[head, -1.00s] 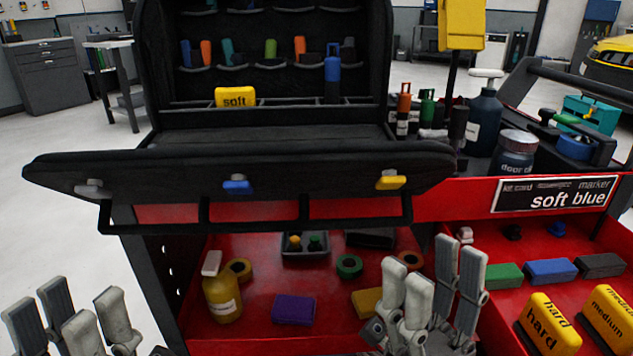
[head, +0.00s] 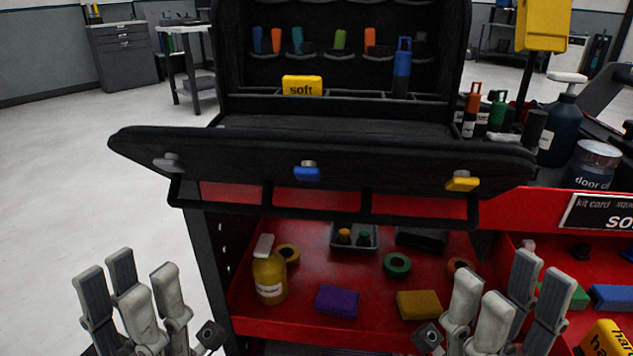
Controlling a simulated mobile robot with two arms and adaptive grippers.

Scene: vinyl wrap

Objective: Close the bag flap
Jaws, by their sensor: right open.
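The black bag (head: 338,128) stands open on top of the red cart. Its flap (head: 235,160) hangs forward and down over the cart's front edge, with grey, blue and yellow clips and a bar handle (head: 420,206) along its lower side. Inside are a yellow "soft" box (head: 302,86), a blue bottle (head: 402,68) and several coloured tools in loops. My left gripper (head: 135,280) is open and empty at the lower left, below and apart from the flap. My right gripper (head: 507,300) is open and empty at the lower right, in front of the shelf, also apart from the flap.
The red shelf (head: 300,313) below the flap holds a yellow bottle (head: 270,275), a purple block (head: 338,300), a mustard block (head: 418,305) and tape rolls. Bottles and a jar (head: 594,165) crowd the right side. Open floor lies to the left.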

